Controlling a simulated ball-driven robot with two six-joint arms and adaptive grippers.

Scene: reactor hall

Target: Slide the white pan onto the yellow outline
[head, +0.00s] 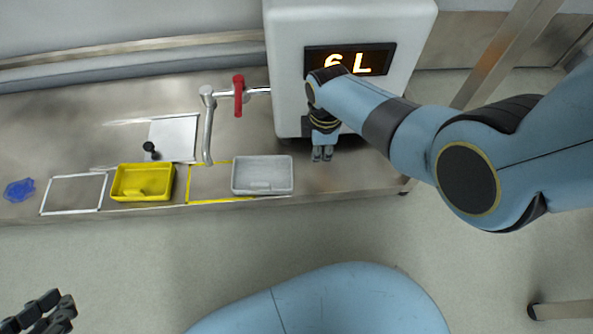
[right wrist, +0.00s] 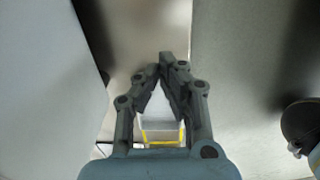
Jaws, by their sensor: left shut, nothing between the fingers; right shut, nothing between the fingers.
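The white pan (head: 262,173) sits on the steel counter and covers the right part of the yellow outline (head: 215,201). The outline's left part is bare, so the pan stands off to its right. My right gripper (head: 322,158) is shut and empty, a little right of the pan and apart from it. In the right wrist view the right gripper (right wrist: 162,58) has its fingertips together; the pan (right wrist: 157,112) and yellow line (right wrist: 163,143) show between its fingers. My left gripper (head: 48,312) is shut and empty at the lower left, away from the counter.
A yellow tray (head: 130,195) stands left of the yellow outline, beside a white outline (head: 72,177). A blue piece (head: 19,190) lies far left. A white plate (head: 174,138) and a tap with a red handle (head: 239,96) are behind. A white machine (head: 290,60) stands behind my right gripper.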

